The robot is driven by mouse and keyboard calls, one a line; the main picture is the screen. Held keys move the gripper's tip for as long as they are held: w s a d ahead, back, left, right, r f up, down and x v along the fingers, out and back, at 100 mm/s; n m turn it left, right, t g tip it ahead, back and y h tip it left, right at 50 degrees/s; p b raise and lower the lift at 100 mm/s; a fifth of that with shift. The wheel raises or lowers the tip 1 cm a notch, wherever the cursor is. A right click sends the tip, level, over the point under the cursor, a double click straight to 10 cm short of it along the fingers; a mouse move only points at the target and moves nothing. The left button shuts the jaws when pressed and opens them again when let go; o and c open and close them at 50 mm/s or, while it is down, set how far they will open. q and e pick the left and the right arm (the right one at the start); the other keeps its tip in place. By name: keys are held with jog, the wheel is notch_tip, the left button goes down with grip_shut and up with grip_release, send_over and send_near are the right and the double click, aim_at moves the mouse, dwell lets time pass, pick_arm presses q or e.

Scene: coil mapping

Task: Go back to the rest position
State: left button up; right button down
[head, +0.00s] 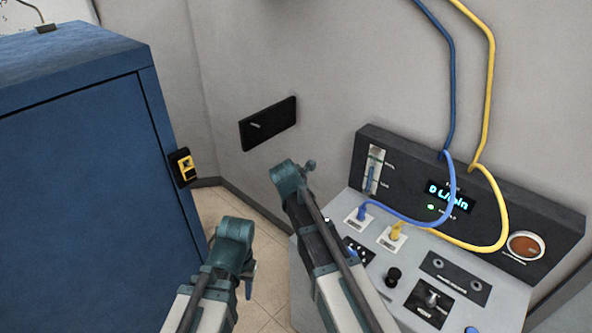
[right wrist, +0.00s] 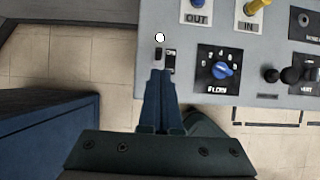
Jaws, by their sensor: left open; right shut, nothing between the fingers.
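My right gripper (right wrist: 160,74) is shut and empty in the right wrist view. Its dark blue fingertips point at a small black switch plate (right wrist: 164,58) on the grey console (right wrist: 185,90), over its edge. I cannot tell whether they touch. In the head view my right arm reaches up from the bottom and hides its own gripper. My left gripper (head: 249,284) shows only in part, low in the head view beside my left arm, away from the console. It is open and holds nothing that I can see.
A blue plug (head: 362,211) and a yellow plug (head: 397,231) sit in the console, with hoses rising. A blue flow knob (right wrist: 222,70) is to the right of the fingers. A blue cabinet (head: 80,190) stands left; tiled floor (head: 262,262) lies between.

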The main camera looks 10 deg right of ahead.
jog(key=s+a+f+m+g+y, duration=0.1)
jog(key=s+a+m, duration=0.4)
jog(key=s+m, duration=0.5)
jog(key=s+a+f+m+g+y, duration=0.1)
jog(key=s+a+m+g+y, duration=0.1)
jog(key=s+a+m, duration=0.4)
jog(key=s+m, duration=0.5)
jog(key=s, duration=0.2)
jog(key=shift+s+a+f+m+g, duration=0.15)
jog(key=shift+f+m+g, duration=0.1)
jog(key=shift+m+g, duration=0.05)
